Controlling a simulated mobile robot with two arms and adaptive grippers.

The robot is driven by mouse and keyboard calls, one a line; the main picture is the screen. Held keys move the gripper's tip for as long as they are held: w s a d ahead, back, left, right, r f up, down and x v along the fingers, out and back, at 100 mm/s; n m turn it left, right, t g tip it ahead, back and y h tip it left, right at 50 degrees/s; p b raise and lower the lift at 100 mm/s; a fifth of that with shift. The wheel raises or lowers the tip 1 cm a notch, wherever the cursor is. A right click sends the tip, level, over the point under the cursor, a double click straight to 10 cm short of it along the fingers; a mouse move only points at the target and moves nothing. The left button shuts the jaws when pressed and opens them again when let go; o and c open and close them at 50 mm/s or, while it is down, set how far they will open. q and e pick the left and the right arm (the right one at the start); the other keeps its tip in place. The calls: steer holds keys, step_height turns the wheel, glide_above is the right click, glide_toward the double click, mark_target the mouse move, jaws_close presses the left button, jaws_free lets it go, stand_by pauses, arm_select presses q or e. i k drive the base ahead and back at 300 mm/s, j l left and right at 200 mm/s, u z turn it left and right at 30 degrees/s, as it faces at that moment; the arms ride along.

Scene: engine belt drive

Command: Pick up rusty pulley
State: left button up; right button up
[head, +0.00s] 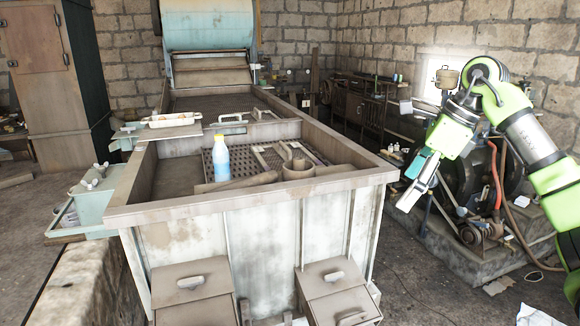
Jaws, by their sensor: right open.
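A small rusty round part (470,235), which looks like the rusty pulley, sits low at the front of the dark engine (468,175) on the right. It is small in the picture, and I cannot make out its details. My right gripper (409,187) is open and empty, left of the engine and above and left of the round part. It points down and to the left and is apart from the part. My left gripper is not in view.
A large metal tank (250,215) fills the middle, with a blue-white bottle (221,158) inside. A red-orange hose (494,175) hangs beside the engine, which stands on a concrete base (440,262). A cluttered workbench (365,105) stands behind. Open floor lies between tank and engine.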

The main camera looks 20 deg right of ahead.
mark_target(298, 168)
steer(key=i, duration=1.35)
